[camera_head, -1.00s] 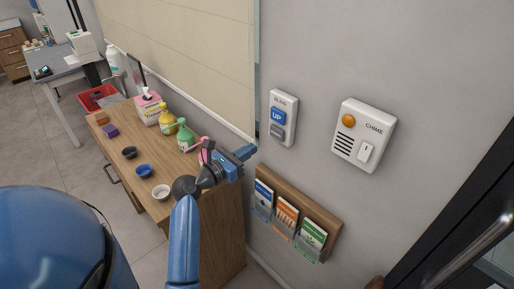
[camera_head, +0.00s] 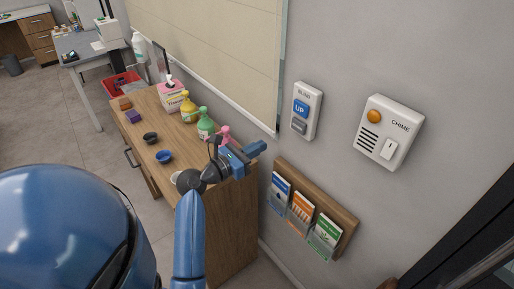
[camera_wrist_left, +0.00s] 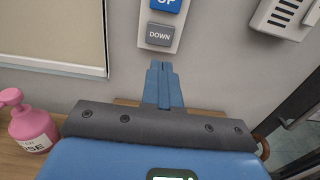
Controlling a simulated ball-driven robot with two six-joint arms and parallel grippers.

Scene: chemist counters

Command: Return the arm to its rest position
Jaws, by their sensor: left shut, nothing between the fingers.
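My left gripper (camera_head: 262,147) is shut and empty in the head view. It is held up in front of the near end of the wooden counter, close to the wall. In the left wrist view its closed blue fingers (camera_wrist_left: 160,75) point toward the wall, below the grey DOWN button (camera_wrist_left: 160,35). In the head view the blind switch (camera_head: 307,110) with its blue UP button is above and to the right of the fingers, apart from them. My right gripper is not in either view.
The wooden counter (camera_head: 225,195) holds bowls and pump bottles; a pink bottle (camera_head: 225,135) stands just behind my left gripper. A leaflet rack (camera_head: 335,197) hangs on the wall to the right, below the chime box (camera_head: 388,130). Floor on the left is open.

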